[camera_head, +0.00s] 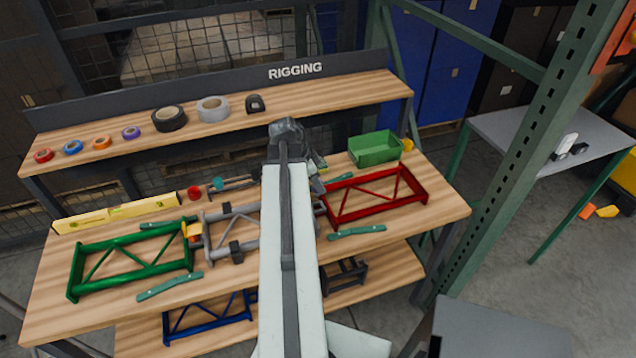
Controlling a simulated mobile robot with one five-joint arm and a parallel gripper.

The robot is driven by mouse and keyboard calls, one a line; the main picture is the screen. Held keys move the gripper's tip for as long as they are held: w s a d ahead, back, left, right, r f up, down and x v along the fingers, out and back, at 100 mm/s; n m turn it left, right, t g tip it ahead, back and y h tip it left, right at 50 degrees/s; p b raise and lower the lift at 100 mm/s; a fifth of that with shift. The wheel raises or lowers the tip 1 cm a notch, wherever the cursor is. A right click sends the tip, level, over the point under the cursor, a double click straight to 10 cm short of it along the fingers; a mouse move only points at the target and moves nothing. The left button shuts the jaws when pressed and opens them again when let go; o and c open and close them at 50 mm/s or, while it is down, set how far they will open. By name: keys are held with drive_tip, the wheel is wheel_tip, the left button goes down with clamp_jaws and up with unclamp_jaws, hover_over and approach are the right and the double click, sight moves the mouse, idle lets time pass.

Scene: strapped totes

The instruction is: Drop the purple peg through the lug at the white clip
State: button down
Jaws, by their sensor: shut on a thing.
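My arm reaches across the bench and hides much of its middle. Part of my gripper (317,178) shows just right of the arm, above the bench between the grey and red frames. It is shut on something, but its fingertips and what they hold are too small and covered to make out. I cannot make out the purple peg or the white clip. The grey truss frame (208,240) lies left of my arm, partly covered by it. The red truss frame (375,212) lies to the right. The green truss frame (130,238) lies at the left, with a yellow-orange clip (192,231) between it and the grey frame.
A green bin (375,149) stands at the bench's back right, beside a yellow item (408,145). A yellow level (116,215) lies at the back left. Teal bars (170,286) lie at the front. Tape rolls (170,118) sit on the upper shelf. A green post (500,190) rises at right.

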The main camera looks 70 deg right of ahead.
sight(321, 205)
drive_tip(key=shift+f+b, duration=3.6)
drive_tip(key=shift+f, duration=0.25)
drive_tip(key=c, duration=1)
unclamp_jaws()
drive_tip(key=p+v, duration=0.7)
drive_tip(key=shift+r, duration=0.25)
drive_tip(key=shift+w+a+r, duration=0.1)
drive_tip(key=shift+w+r, duration=0.05)
drive_tip(key=shift+r, duration=0.1)
drive_tip(key=shift+f, duration=0.1)
